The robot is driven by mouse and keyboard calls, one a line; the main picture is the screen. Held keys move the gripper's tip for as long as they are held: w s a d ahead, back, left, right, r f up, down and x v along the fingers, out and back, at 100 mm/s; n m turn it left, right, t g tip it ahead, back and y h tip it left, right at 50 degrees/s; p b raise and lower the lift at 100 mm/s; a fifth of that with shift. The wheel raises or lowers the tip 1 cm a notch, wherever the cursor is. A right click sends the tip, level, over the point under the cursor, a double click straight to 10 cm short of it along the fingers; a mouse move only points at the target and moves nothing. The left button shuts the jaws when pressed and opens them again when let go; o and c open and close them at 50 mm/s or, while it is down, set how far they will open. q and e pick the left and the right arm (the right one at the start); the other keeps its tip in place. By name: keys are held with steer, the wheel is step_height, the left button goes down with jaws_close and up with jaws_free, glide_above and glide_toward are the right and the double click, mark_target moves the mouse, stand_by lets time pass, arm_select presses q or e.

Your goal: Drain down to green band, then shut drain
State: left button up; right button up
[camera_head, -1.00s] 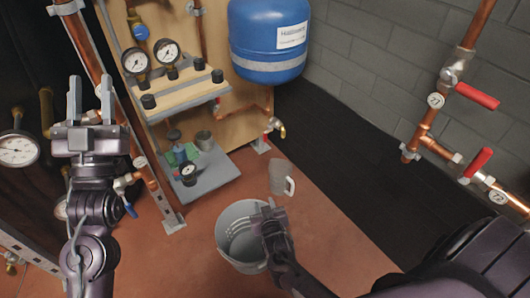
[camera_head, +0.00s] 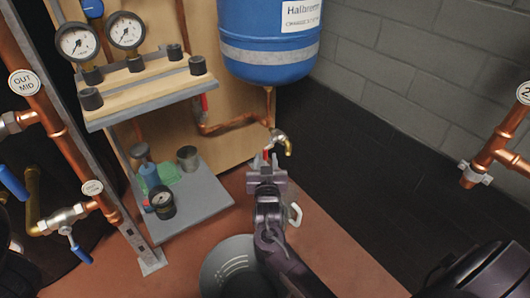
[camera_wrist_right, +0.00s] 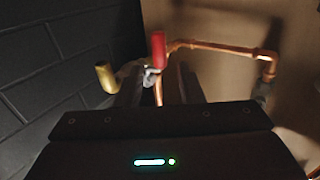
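A drain tap with a brass spout (camera_head: 286,145) and a small red handle (camera_head: 265,155) sits low on the copper pipe below the blue tank (camera_head: 268,45). The red handle (camera_wrist_right: 158,50) and brass spout (camera_wrist_right: 106,77) also show in the right wrist view. My right gripper (camera_head: 267,168) is just in front of the tap. Its dark fingers (camera_wrist_right: 158,88) look apart, with the handle ahead between them; contact cannot be told. Two round gauges, left (camera_head: 77,42) and right (camera_head: 126,30), stand on the shelf; no green band is readable. My left gripper is out of view.
A grey bucket (camera_head: 225,268) stands on the floor below my right arm. A jug, mostly hidden, shows its handle (camera_head: 295,214). A grey board (camera_head: 205,205) carries a small gauge and cups. Pipes with blue-handled valves (camera_head: 80,254) are at left, and a copper pipe (camera_head: 490,155) is at right.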

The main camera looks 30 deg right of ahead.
mark_target(265, 153)
steer(key=b+x, duration=0.1)
steer(key=x, duration=0.2)
steer(key=shift+w+d+f+b, duration=0.15)
steer(key=shift+w+f+b, duration=0.05)
steer(key=shift+w+b, duration=0.2)
steer(key=shift+w+d+r, duration=0.15)
steer(key=shift+w+d, duration=0.05)
steer(key=shift+w, duration=0.2)
steer(key=shift+c, duration=0.3)
jaws_close()
